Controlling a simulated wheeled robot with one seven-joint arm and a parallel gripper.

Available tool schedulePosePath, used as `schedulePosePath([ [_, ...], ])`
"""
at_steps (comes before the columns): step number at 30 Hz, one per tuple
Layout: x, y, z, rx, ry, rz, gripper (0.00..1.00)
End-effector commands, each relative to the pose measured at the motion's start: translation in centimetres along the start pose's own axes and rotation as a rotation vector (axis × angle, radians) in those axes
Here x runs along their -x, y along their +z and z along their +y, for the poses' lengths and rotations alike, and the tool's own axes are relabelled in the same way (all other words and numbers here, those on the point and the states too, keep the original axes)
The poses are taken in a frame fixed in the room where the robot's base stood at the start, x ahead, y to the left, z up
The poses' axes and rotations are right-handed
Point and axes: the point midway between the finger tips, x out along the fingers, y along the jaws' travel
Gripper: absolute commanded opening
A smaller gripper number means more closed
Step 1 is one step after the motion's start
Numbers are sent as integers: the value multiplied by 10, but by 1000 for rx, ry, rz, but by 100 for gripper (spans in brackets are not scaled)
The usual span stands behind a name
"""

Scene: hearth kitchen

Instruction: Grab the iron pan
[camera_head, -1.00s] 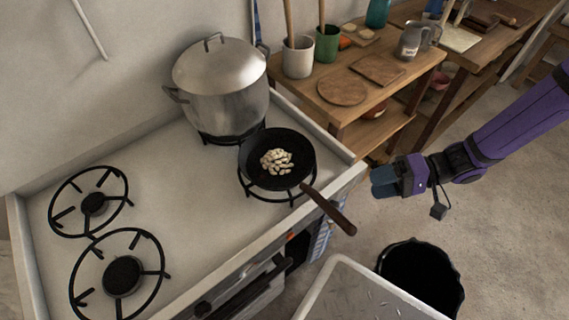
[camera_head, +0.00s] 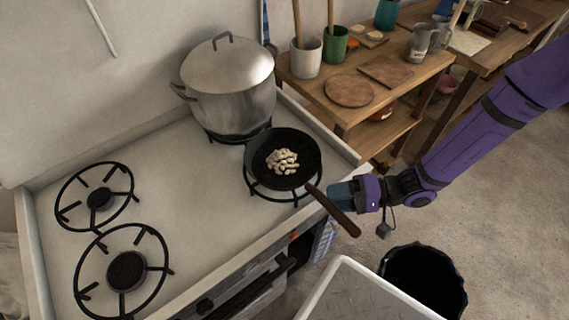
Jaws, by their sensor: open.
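The iron pan (camera_head: 262,147) is black and round and sits on the right front burner of the stove. Several pale pieces of food (camera_head: 282,161) lie in it. Its brown handle (camera_head: 334,212) points down and right, past the stove's front edge. My gripper (camera_head: 338,196) is at the handle, on its right side, with its blue fingers pointing left. It overlaps the handle in the picture; I cannot tell whether they touch. The gripper is open, and the gap between its fingers is hard to see.
A large lidded pot (camera_head: 232,90) stands on the burner behind the pan. Two burners (camera_head: 126,271) at the left are empty. A wooden shelf table (camera_head: 324,92) with cups and boards is at the back right. A black bin (camera_head: 424,283) stands on the floor below my arm.

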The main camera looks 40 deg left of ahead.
Motion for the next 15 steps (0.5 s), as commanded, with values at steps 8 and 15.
schedulePosePath([
  [8, -32, 0, 0, 0, 0, -2, 54],
  [15, -33, 0, 0, 0, 0, -1, 54],
])
